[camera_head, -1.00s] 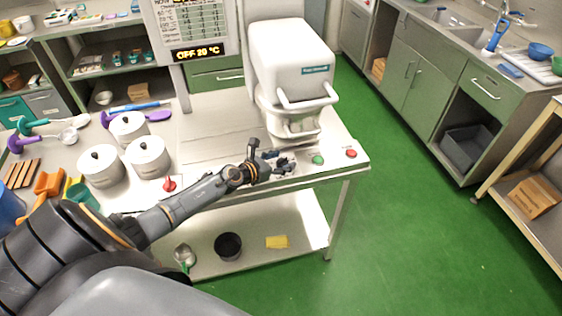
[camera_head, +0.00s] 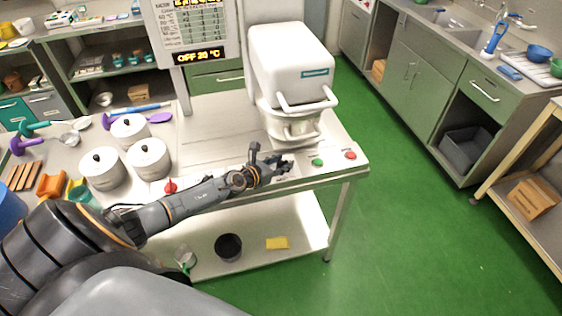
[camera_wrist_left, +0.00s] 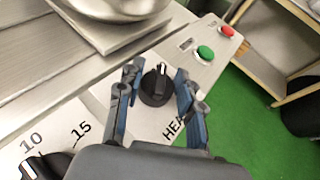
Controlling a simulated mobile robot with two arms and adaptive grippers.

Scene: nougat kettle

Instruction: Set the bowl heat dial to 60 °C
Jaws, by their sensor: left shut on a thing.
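The bowl heat dial (camera_wrist_left: 156,84) is a black round knob with a white pointer line, on the pale front panel (camera_wrist_left: 95,105) of the machine. In the left wrist view it sits between the two fingers of my left gripper (camera_wrist_left: 155,88), which is shut on it. The letters "HEA" show beside it; the rest of the label is hidden. In the head view the left gripper (camera_head: 272,165) hides the dial. The display (camera_head: 198,55) reads "OFF 20 °C". My right gripper is not in view.
A green button (camera_wrist_left: 205,52) and a red button (camera_wrist_left: 227,31) stand right of the dial. Another black dial (camera_wrist_left: 50,166) with marks 10 and 15 is at lower left. The white mixer (camera_head: 290,60) stands behind; white lidded pots (camera_head: 148,158) stand left on the table.

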